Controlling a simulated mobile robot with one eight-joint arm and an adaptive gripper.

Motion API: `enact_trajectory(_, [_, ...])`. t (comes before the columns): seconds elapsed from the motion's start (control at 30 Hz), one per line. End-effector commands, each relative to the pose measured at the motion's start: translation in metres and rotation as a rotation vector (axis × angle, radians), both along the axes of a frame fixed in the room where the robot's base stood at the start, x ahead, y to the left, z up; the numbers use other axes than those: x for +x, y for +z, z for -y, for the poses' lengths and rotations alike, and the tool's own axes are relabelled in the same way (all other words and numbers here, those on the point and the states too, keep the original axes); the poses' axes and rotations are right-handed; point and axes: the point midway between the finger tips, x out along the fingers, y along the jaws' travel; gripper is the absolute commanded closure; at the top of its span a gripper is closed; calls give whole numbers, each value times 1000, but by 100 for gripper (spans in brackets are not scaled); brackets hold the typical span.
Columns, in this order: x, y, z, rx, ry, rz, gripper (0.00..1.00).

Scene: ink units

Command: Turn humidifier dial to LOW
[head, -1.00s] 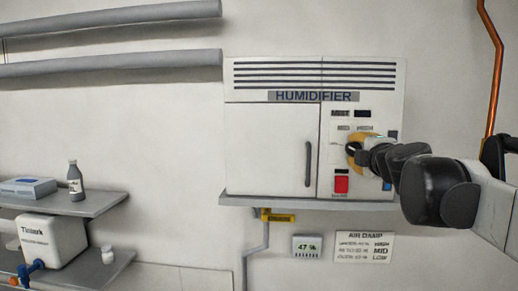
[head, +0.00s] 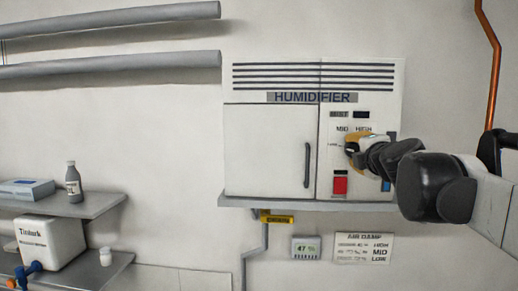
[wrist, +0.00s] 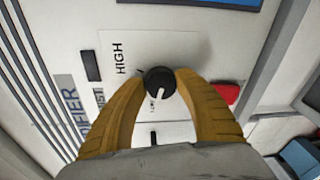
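The humidifier (head: 262,150) is a white wall cabinet with a control panel on its right side. Its dial (wrist: 159,82) is a round black knob with a white pointer. In the wrist view the pointer is directed downward, close to a partly covered label that begins "LO". The HIGH label (wrist: 119,52) is to the upper left of the knob there. My gripper (wrist: 160,78) has its tan fingers on both sides of the knob, seemingly touching it. In the head view my gripper (head: 355,146) is at the panel and hides most of the dial.
A red switch (head: 340,185) is below the dial, and a blue one (head: 386,186) is beside my arm. A shelf (head: 300,203) runs under the cabinet. A small display (head: 306,247) and an air damp sign (head: 362,247) are below. The cabinet door handle (head: 307,164) is left of the panel.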

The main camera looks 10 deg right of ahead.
Motion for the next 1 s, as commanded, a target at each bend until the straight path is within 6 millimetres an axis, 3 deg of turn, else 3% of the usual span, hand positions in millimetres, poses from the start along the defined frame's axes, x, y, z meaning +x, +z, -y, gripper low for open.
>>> enact_trajectory(0.07, [0,0,0,0,0,0,42])
enact_trajectory(0.47, [-9,0,-2,0,1,-1,42])
enact_trajectory(0.8, [-76,7,-15,2,0,-1,42])
enact_trajectory(1.0, [-106,10,-22,0,1,-1,42])
